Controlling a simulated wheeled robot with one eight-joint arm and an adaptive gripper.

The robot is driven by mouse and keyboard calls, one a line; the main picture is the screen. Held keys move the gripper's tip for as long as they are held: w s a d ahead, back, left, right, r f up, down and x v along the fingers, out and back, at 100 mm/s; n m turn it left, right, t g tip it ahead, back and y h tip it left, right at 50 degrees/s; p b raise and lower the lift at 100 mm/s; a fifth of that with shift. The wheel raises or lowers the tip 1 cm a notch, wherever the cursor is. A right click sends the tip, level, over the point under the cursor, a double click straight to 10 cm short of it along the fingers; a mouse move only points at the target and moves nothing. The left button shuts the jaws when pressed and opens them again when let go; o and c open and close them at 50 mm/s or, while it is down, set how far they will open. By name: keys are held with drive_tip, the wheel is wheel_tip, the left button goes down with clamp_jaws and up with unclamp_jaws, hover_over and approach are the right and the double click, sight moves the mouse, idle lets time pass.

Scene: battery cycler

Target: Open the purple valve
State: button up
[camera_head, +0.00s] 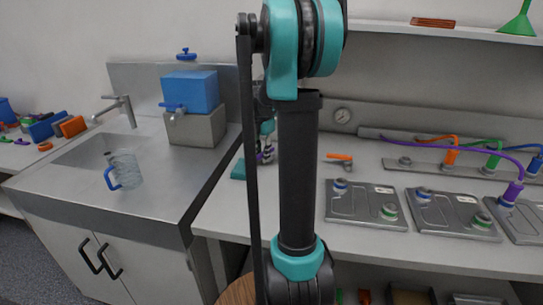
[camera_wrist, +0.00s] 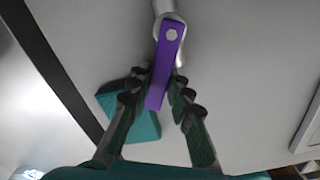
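The purple valve handle (camera_wrist: 165,62) is a flat lever on a pale metal pipe (camera_wrist: 168,12) in the wrist view. It points down in the picture, towards my palm. My gripper (camera_wrist: 160,78) has one dark finger on each side of the handle, with the fingers apart. The handle's lower end lies between them; I cannot tell whether either finger touches it. In the head view, a small bit of purple (camera_head: 267,153) shows beside my arm, which hides most of the valve and gripper.
A teal block (camera_wrist: 132,112) lies behind the left finger on the pale worktop. An orange-handled valve (camera_head: 340,157) stands to the right of my arm. Grey battery trays (camera_head: 365,207) with coloured cables line the bench. A sink with a clear jug (camera_head: 125,170) is at left.

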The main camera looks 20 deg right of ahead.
drive_tip(key=n, duration=0.1)
drive_tip(key=s+d+n, duration=0.1)
drive_tip(key=n, duration=0.3)
drive_tip(key=shift+s+d, duration=0.25)
drive_tip(key=shift+d, duration=0.1)
drive_tip(key=shift+s+d, duration=0.1)
drive_tip(key=shift+d, duration=0.05)
idle(0.3)
drive_tip(key=shift+o, duration=1.2)
